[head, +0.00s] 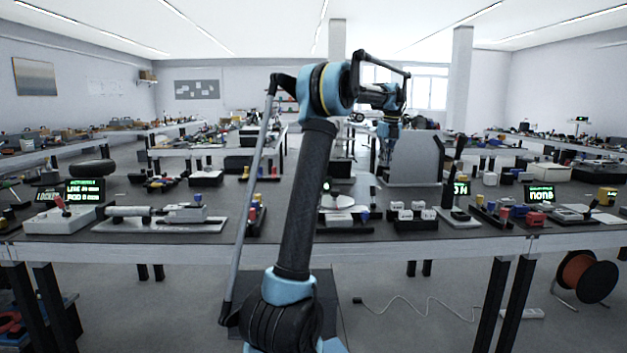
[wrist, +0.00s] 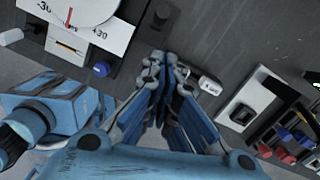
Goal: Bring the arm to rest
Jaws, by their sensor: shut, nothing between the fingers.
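My arm rises from the bottom middle of the head view, bends at a high blue elbow and reaches forward over the workbench (head: 290,225). My gripper (head: 386,158) hangs down from the blue wrist, beside a large grey panel (head: 415,160). In the wrist view my gripper (wrist: 163,68) has its blue fingers drawn together, with nothing between them. The tips are over the dark bench top (wrist: 225,40). Whether they touch anything below cannot be told.
A white dial gauge (wrist: 85,15) with a red needle and a blue knob (wrist: 102,69) lie left of the fingers. A small white labelled block (wrist: 209,86) is close on their right. A cable reel (head: 585,276) stands on the floor at right.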

